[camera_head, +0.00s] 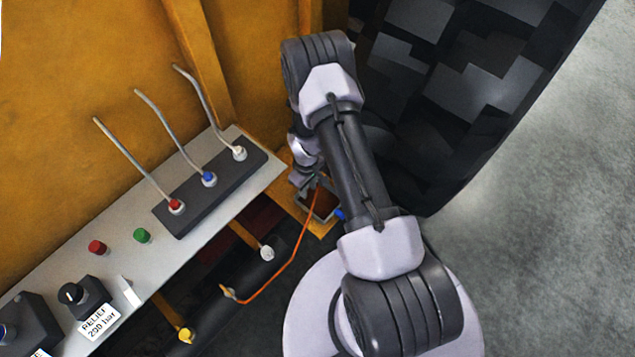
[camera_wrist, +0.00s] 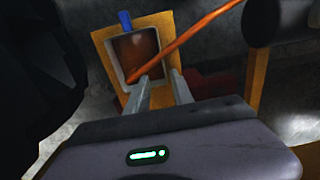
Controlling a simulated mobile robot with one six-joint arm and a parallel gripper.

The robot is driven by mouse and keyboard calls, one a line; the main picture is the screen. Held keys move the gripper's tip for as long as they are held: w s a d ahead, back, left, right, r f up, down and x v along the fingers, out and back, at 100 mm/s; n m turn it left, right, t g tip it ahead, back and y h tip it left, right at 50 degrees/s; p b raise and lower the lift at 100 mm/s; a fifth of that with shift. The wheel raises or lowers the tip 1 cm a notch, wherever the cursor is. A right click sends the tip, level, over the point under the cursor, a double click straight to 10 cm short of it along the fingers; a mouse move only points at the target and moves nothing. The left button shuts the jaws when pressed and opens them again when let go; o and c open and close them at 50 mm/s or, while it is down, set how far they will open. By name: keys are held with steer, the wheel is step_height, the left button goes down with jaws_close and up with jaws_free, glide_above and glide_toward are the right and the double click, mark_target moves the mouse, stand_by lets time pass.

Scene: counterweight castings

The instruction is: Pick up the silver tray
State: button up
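The silver tray is a small grey-rimmed rectangular tray with a reddish-brown inside, lying on a yellow-orange plate. In the head view its rim (camera_head: 322,217) shows just below my gripper (camera_head: 302,183), partly hidden by my arm. In the wrist view the tray (camera_wrist: 114,58) is upper centre, past my fingertips. My gripper (camera_wrist: 160,77) has its two pale fingers apart, with a gap between them. The left finger overlaps the tray's near edge and the right finger lies by its right corner. I cannot tell whether they touch it.
An orange cable (camera_head: 292,259) runs across beside the tray and crosses over it in the wrist view. A blue piece (camera_head: 340,214) sits at the tray's edge. A lever panel (camera_head: 208,190) stands to the left, and a large dark tyre (camera_head: 455,75) to the right.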

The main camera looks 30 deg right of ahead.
mark_target(311, 212)
steer(key=f+b, duration=0.1)
steer(key=f, duration=0.2)
steer(key=s+f+b, duration=0.1)
steer(key=f, duration=0.3)
steer(key=f+b, duration=0.1)
steer(key=f, duration=0.2)
steer(key=shift+s+a+f+b, duration=0.1)
steer(key=shift+s+f+b, duration=0.15)
steer(key=shift+f+b, duration=0.15)
step_height(311, 212, down, 5)
steer(key=shift+f+b, duration=0.1)
steer(key=shift+b, duration=1.1)
steer(key=shift+s+r, duration=0.1)
steer(key=shift+r, duration=0.1)
jaws_close()
